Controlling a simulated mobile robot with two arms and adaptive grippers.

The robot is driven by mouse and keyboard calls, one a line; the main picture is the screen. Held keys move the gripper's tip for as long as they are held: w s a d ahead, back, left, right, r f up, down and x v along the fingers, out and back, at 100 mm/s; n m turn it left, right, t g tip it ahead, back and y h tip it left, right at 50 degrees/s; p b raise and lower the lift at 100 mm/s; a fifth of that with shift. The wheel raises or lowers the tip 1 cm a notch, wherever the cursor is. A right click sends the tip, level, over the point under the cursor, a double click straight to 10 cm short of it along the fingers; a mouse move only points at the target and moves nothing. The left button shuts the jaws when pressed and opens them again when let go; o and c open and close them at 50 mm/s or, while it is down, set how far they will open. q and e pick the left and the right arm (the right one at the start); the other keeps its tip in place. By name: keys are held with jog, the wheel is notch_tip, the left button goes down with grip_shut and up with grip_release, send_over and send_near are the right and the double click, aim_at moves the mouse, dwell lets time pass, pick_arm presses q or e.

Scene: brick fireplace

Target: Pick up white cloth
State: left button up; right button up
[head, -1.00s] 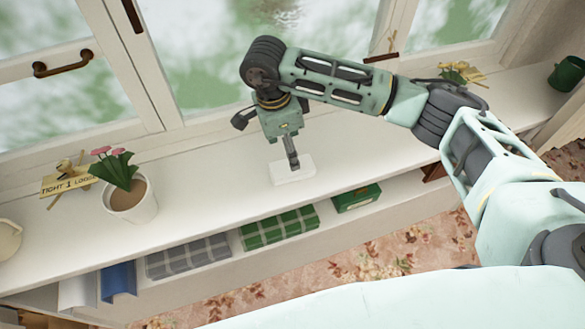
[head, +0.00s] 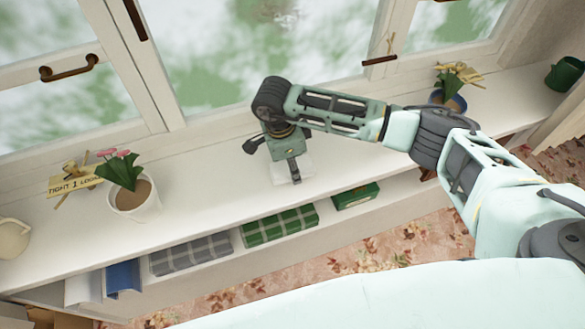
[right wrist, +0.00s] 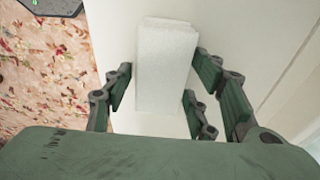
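The white cloth (head: 306,170) lies as a flat folded block on the white windowsill shelf, partly hidden behind my right gripper. In the right wrist view the cloth (right wrist: 166,60) is a pale upright rectangle. My right gripper (head: 296,180) points down over the cloth in the head view. In the right wrist view its fingers (right wrist: 160,88) are spread apart, one side left of the cloth and the other right of it, with gaps showing. I cannot tell how far above the shelf the fingertips are. My left gripper is not in view.
A white pot with pink flowers (head: 134,196) and a small wooden sign (head: 75,182) stand left on the sill. A blue pot (head: 455,102) and green mug (head: 565,75) stand right. Folded green cloth (head: 280,225) and grey cloth (head: 190,254) lie on the lower shelf. Windows rise behind.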

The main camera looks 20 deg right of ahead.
jog(key=c, duration=0.7)
jog(key=shift+o, duration=0.2)
jog(key=shift+r, duration=0.1)
jog(key=shift+r+b, duration=0.35)
jog(key=shift+r, duration=0.2)
notch_tip(320, 180, up, 3)
jog(key=shift+w+f+b, duration=0.1)
jog(key=shift+f+b, duration=0.05)
jog(key=shift+b, duration=0.4)
jog(key=s+d+r+b, duration=0.2)
jog(key=d+r, duration=0.5)
jog(key=d, duration=0.4)
jog(key=shift+s+d+b, duration=0.2)
jog(key=shift+s+b, duration=0.2)
jog(key=shift+s, duration=0.15)
